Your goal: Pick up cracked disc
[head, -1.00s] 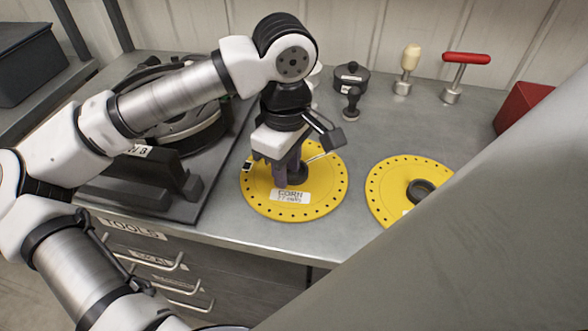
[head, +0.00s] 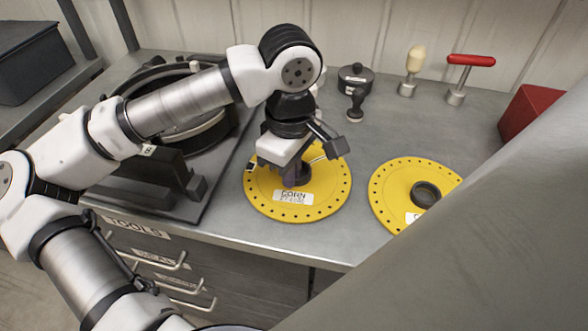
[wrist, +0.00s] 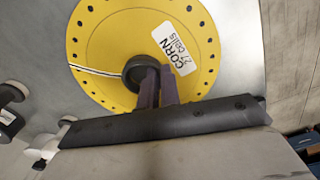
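The cracked disc is a yellow plate (head: 325,196) with holes around its rim, a black hub and a label reading CORN. It lies flat on the bench. A thin pale crack line runs from hub to rim, clear in the wrist view of the disc (wrist: 100,40). My gripper (head: 296,180) points down at the hub. In the wrist view, its two dark fingers (wrist: 158,72) are close together at the hub's edge, one overlapping the hub (wrist: 134,72), the other beside it. Whether they press on the hub is hidden.
A second yellow disc (head: 395,195) lies to the right, partly covered by a grey foreground shape. A black round machine (head: 190,135) stands left. Behind are a black pot (head: 355,80), a small black stamp (head: 356,105), a cream-handled tool (head: 415,60) and a red-handled tool (head: 471,60).

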